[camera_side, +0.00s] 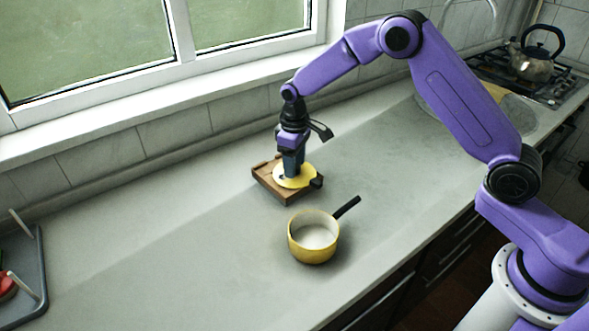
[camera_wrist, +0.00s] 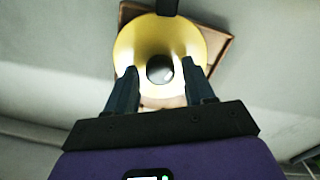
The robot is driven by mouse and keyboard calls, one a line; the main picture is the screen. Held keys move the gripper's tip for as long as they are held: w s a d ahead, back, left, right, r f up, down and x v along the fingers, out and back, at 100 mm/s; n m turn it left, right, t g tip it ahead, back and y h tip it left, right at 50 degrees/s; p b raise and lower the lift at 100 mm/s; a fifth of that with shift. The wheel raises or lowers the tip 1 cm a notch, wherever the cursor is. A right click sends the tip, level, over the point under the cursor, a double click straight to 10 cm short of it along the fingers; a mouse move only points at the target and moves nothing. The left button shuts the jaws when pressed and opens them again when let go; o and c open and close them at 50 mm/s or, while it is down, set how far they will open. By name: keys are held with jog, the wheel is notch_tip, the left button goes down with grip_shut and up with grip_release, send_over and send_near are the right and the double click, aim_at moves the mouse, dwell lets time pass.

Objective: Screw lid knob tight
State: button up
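A yellow enamel lid (camera_side: 305,176) lies on a square wooden board (camera_side: 264,181) near the middle of the counter. In the wrist view the lid (camera_wrist: 133,48) shows a round dark knob (camera_wrist: 160,69) at its centre and a black tab at its far edge. My gripper (camera_side: 293,172) points straight down over the lid. In the wrist view its two fingers (camera_wrist: 159,68) stand apart, one on each side of the knob, with a visible gap on both sides. In the side view the fingers hide most of the knob. I cannot tell how tightly the knob sits.
A yellow pot (camera_side: 313,240) with a white inside and a black handle stands in front of the board. A grey tray (camera_side: 38,262) with upright pegs is at the left edge. A kettle (camera_side: 530,62) stands on the stove at the back right. The counter between is clear.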

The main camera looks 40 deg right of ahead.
jog(key=c, duration=0.5)
jog(key=shift+c, duration=0.2)
jog(key=m, duration=0.9)
jog(key=o, duration=1.4)
jog(key=shift+r, duration=3.5)
